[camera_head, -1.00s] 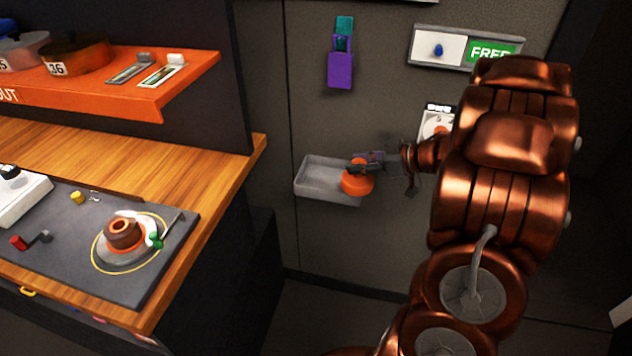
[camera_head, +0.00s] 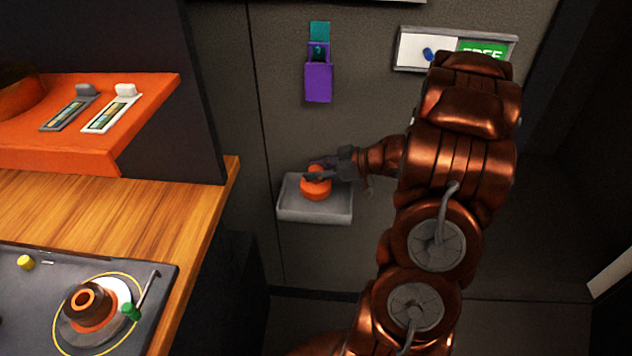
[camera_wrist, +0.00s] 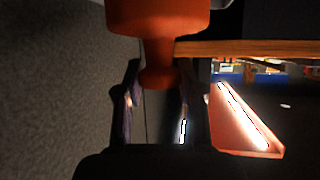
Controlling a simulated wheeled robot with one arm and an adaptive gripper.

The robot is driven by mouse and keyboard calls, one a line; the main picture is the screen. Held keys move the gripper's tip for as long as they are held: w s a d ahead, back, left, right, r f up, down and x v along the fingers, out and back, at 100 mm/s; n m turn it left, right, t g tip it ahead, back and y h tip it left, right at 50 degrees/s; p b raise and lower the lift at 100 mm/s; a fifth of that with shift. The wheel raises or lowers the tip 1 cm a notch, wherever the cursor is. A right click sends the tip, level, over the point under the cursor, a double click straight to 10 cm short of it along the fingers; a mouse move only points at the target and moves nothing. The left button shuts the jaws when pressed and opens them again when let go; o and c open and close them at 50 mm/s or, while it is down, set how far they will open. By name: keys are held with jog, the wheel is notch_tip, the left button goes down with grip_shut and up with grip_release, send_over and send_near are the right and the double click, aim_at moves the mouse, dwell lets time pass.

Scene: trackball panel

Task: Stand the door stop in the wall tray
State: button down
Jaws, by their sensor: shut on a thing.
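The orange door stop (camera_head: 315,188) is a round, knob-like piece, seen in the head view over the grey wall tray (camera_head: 314,214). My gripper (camera_head: 322,170) comes in from the right and is shut on its upper part. In the wrist view the door stop (camera_wrist: 158,25) shows a wide body and a narrower neck, with my gripper's fingers (camera_wrist: 155,85) on either side of the neck. The tray's front wall and part of its floor show. I cannot tell whether the door stop's base touches the tray floor.
A purple wall holder (camera_head: 318,82) hangs above the tray. A sign panel with a blue knob (camera_head: 428,54) is at the upper right. The wooden counter (camera_head: 190,205) and an orange shelf (camera_head: 150,115) stand to the left. Floor below the tray looks clear.

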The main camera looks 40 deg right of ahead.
aim_at(320, 182)
jog(key=shift+f, duration=2.2)
jog(key=shift+f, duration=0.15)
jog(key=c, duration=0.7)
grip_release()
jog(key=shift+s, duration=0.1)
jog(key=shift+b+v, duration=0.7)
jog(key=shift+v, duration=5.3)
